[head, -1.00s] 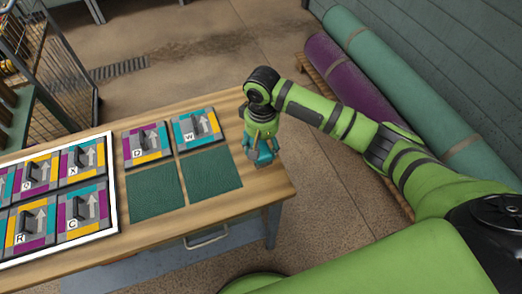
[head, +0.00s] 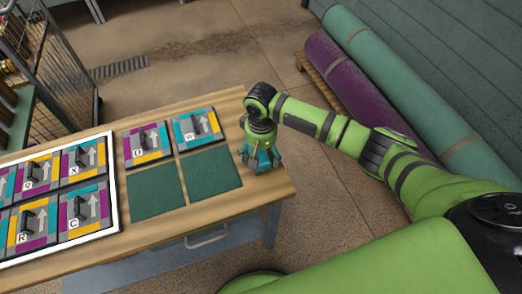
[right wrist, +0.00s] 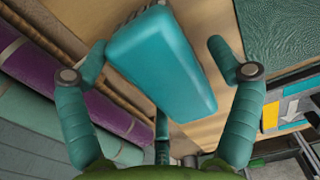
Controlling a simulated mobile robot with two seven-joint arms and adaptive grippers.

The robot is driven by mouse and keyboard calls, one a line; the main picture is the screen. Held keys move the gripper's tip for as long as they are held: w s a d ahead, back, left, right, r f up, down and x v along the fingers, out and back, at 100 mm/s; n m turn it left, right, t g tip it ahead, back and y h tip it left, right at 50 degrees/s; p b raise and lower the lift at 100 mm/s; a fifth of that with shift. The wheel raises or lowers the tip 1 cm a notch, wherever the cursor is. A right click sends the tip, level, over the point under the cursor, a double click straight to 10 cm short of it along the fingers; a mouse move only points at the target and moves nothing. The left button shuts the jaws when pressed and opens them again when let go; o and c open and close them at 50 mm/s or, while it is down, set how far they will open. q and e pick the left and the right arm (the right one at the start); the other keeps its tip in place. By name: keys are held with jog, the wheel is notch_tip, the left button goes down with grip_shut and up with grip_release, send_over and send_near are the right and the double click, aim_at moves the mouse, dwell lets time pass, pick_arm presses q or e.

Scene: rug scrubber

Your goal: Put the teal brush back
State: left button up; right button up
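The teal brush (right wrist: 160,65) shows in the right wrist view as a smooth rounded teal block, with a strip of grey bristles at its far end. It is on the bare wood near the table's right end. My right gripper (head: 261,164) is over that spot in the head view, where its fingers largely hide the brush. In the right wrist view its fingers are spread, one on each side of the brush, with gaps between them and it. My left gripper is in neither view.
Two dark green squares (head: 154,190) lie on the table (head: 235,208) beside my right gripper. Patterned tiles (head: 196,127) with dark handles and letters lie behind them, and more fill a white-framed board (head: 113,165) at left. Rolled rugs (head: 345,75) lie on the floor at right.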

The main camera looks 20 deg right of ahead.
notch_tip(320, 180, up, 12)
jog(key=shift+r+b, duration=0.2)
jog(key=shift+b, duration=0.1)
dwell(0.4)
dwell(0.4)
